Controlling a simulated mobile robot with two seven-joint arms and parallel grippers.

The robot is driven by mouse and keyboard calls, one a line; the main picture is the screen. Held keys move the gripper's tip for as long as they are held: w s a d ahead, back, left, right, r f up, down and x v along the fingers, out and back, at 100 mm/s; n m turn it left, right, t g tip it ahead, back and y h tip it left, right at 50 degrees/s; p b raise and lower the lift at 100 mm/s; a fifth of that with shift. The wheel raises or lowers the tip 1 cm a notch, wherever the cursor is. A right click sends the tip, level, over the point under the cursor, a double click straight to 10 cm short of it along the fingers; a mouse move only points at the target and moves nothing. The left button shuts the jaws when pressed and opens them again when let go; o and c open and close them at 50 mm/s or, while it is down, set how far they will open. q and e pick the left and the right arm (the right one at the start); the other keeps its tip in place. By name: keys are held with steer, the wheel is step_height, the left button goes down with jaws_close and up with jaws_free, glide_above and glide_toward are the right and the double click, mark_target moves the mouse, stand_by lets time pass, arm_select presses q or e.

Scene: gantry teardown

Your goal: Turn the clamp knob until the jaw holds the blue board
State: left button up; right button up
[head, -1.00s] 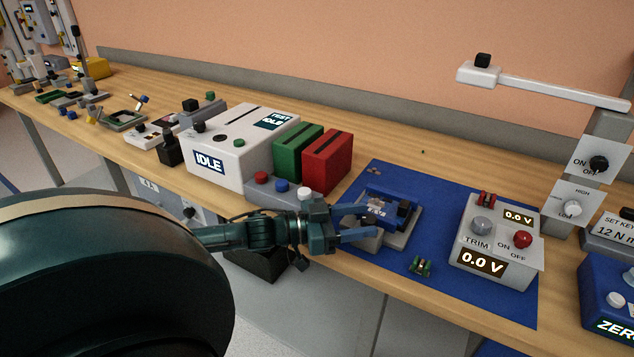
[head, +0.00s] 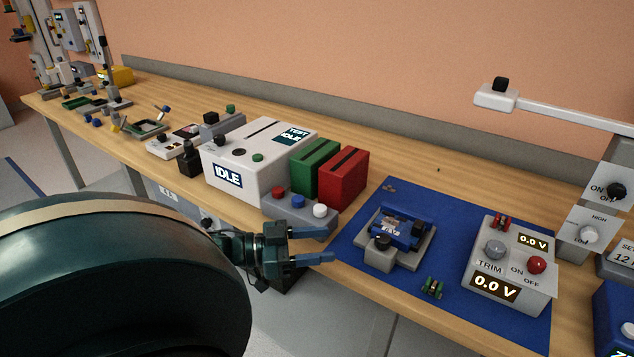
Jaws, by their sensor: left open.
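The blue board (head: 398,222) sits in a grey clamp fixture (head: 412,257) on the blue mat. A black clamp knob (head: 382,243) is on the fixture's near side, on a grey block. Another black part stands at the board's right end. I cannot tell whether the jaw touches the board. My left gripper (head: 329,243) is open and empty, to the left of the clamp. Its two blue fingers point towards the clamp, and a gap shows between them and the knob. My right gripper is not in view.
A power unit (head: 511,266) reading 0.0 V and a small green part (head: 432,288) are right of the clamp. A button box (head: 300,214), red box (head: 343,178), green box and white IDLE tester (head: 258,160) stand to the left.

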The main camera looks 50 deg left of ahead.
arm_select(q)
steer(key=d+r+m+g+h+p, duration=0.3)
steer(key=d+r+m+g+h, duration=0.35)
steer(key=d+m+g, duration=0.45)
steer(key=m+g+y+p, duration=0.35)
steer(key=m+y, duration=0.35)
steer(key=y, duration=1)
glide_toward(383, 237)
step_height(383, 237, down, 9)
steer(key=shift+w+r+p, duration=0.15)
steer(key=shift+r+p, duration=0.05)
steer(key=shift+p, duration=0.75)
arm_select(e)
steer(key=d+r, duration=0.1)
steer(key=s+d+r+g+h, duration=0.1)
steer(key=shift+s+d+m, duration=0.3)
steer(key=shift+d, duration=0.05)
arm_select(q)
steer(key=shift+c, duration=0.3)
steer(key=c, duration=0.9)
